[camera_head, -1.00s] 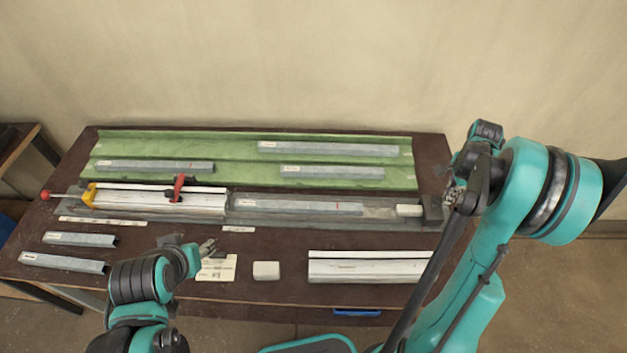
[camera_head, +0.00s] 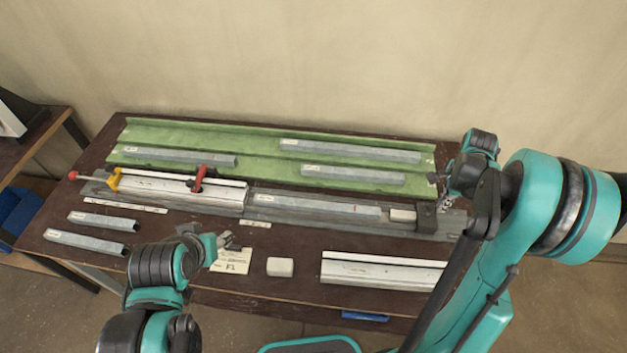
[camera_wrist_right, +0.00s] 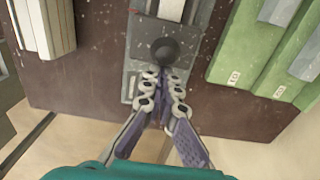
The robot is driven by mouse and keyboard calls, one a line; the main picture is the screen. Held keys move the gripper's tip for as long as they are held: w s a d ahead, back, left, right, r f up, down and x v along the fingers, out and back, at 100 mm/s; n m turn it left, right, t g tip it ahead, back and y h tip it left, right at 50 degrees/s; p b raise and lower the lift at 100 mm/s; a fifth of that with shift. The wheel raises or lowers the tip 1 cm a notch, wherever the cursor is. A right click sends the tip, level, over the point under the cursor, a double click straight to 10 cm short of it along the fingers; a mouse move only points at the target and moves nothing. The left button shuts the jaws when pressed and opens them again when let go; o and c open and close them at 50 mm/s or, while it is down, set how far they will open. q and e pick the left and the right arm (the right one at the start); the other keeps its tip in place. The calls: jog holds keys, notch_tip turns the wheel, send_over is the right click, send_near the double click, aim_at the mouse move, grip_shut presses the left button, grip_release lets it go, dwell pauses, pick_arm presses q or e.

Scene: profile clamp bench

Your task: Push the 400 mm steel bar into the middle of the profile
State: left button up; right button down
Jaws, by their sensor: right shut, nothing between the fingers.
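The grey steel bar (camera_head: 317,206) with a red mark lies in the bench channel, in line with the pale profile (camera_head: 180,187), its left end close to the profile's right end. A red clamp (camera_head: 199,178) sits over the profile. Right of the bar, a small gap away, is a pale block (camera_head: 403,215) on a dark slide (camera_head: 427,217). My right gripper (camera_head: 438,184) is at this slide; in the right wrist view its shut, empty fingertips (camera_wrist_right: 162,73) are close at a dark round knob (camera_wrist_right: 165,51). My left gripper (camera_head: 228,240) hangs over the front; its opening is unclear.
More grey bars lie in the green tray (camera_head: 240,142) behind and at the front left (camera_head: 85,243). A white profile (camera_head: 380,270) and a pale block (camera_head: 280,267) lie at the front. Bare rail (camera_head: 452,224) shows right of the slide.

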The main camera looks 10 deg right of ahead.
jog(key=shift+w+a+p, duration=0.2)
jog(key=shift+w+a, duration=0.6)
jog(key=shift+a, duration=2.35)
jog(key=shift+w+a+p, duration=0.25)
jog(key=shift+w+a, duration=0.6)
jog(key=shift+a, duration=2.35)
jog(key=shift+w+a+p, duration=0.2)
jog(key=shift+w+a, duration=0.6)
jog(key=shift+a, duration=2.35)
jog(key=shift+w+a+b, duration=0.2)
jog(key=shift+w+a, duration=0.45)
jog(key=shift+a, duration=1.75)
jog(key=shift+w+a+b, duration=0.15)
jog(key=shift+w+a, duration=0.45)
jog(key=shift+a, duration=1.85)
jog(key=shift+w+a+b, duration=0.2)
jog(key=shift+w+a, duration=0.45)
jog(key=shift+a, duration=1.75)
jog(key=shift+w+a, duration=0.55)
jog(key=shift+a, duration=1.5)
jog(key=shift+w+a, duration=0.5)
jog(key=shift+a, duration=1.6)
jog(key=shift+w+a, duration=0.55)
jog(key=shift+a, duration=1.5)
jog(key=shift+w+a+b, duration=0.15)
jog(key=shift+a+b, duration=0.15)
jog(key=shift+a, duration=0.15)
